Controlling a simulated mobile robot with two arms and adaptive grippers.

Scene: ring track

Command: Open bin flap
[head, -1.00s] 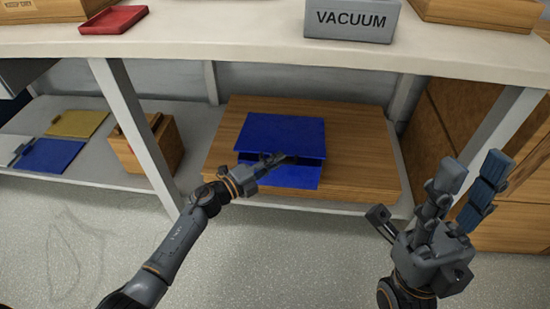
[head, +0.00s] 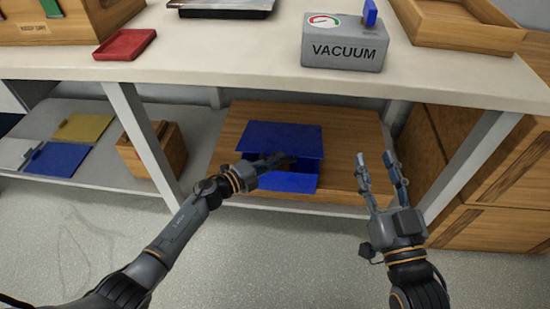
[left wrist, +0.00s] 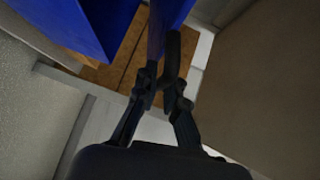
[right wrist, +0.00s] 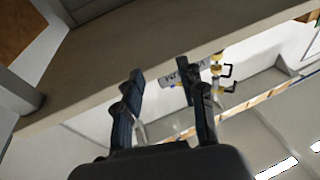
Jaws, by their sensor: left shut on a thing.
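A blue bin (head: 298,183) sits on a wooden board on the lower shelf. Its blue flap (head: 283,138) is the panel above, with a dark gap between flap and bin front. My left gripper (head: 283,160) is at the flap's front edge, partly hiding the gap. In the left wrist view its fingers (left wrist: 164,85) are closed on a thin blue panel (left wrist: 157,35), which looks like the flap; another blue panel (left wrist: 85,22) shows at upper left. My right gripper (head: 375,160) is open and empty, raised in front of the shelf; its spread fingers (right wrist: 160,75) show in the right wrist view.
The white worktop (head: 230,52) overhangs the shelf. On it stand a grey vacuum box (head: 343,50), a red tray (head: 125,45) and wooden trays. A table leg (head: 145,140) and wooden box (head: 150,155) are left of the bin; wooden crates (head: 500,190) are at right.

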